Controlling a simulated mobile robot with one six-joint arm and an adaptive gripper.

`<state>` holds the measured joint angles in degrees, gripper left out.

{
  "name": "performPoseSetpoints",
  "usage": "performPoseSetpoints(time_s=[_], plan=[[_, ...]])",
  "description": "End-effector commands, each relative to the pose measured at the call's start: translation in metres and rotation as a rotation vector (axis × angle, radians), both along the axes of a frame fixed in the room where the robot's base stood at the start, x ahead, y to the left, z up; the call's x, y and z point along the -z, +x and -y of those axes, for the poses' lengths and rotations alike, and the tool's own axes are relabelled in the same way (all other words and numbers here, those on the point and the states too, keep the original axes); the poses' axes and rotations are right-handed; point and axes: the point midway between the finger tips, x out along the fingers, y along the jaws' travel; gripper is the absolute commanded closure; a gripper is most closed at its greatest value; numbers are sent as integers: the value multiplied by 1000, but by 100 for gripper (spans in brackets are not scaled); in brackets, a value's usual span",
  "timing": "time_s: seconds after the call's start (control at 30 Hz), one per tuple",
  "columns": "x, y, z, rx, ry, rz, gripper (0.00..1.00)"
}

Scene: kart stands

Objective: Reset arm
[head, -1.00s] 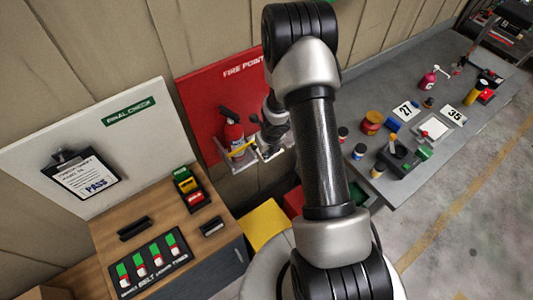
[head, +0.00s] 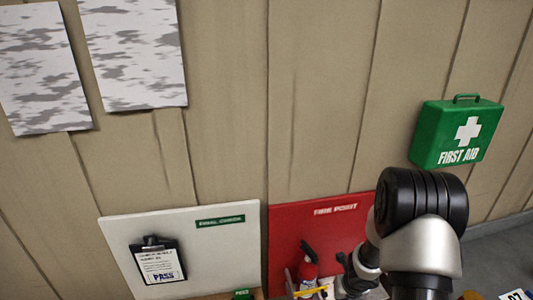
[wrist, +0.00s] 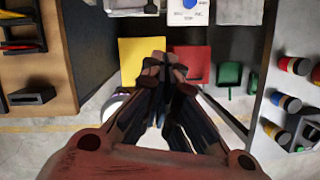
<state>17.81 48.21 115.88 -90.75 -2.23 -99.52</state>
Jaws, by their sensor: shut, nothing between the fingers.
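My gripper (wrist: 160,75) is in the middle of the wrist view, with its fingers together and nothing held between them. In the head view my arm rises at the lower right, in front of the red fire point board (head: 320,222).
A green first aid box (head: 455,133) hangs on the wall at the right. A white final check board (head: 215,255) with a clipboard (head: 158,262) is at lower left. In the wrist view, a wooden unit (wrist: 60,65) stands left and jars (wrist: 287,103) stand right.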

Motion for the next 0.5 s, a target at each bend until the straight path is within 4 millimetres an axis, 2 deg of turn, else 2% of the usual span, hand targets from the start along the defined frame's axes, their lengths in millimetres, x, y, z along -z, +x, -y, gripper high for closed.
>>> performPoseSetpoints(time_s=[0.1,0.23,0.37,0.5], plan=[[-27,16,11,246,-17,94,100],[-70,17,20,634,10,226,100],[-106,-4,19,1024,95,350,100],[-129,-43,7,1433,245,453,100]])
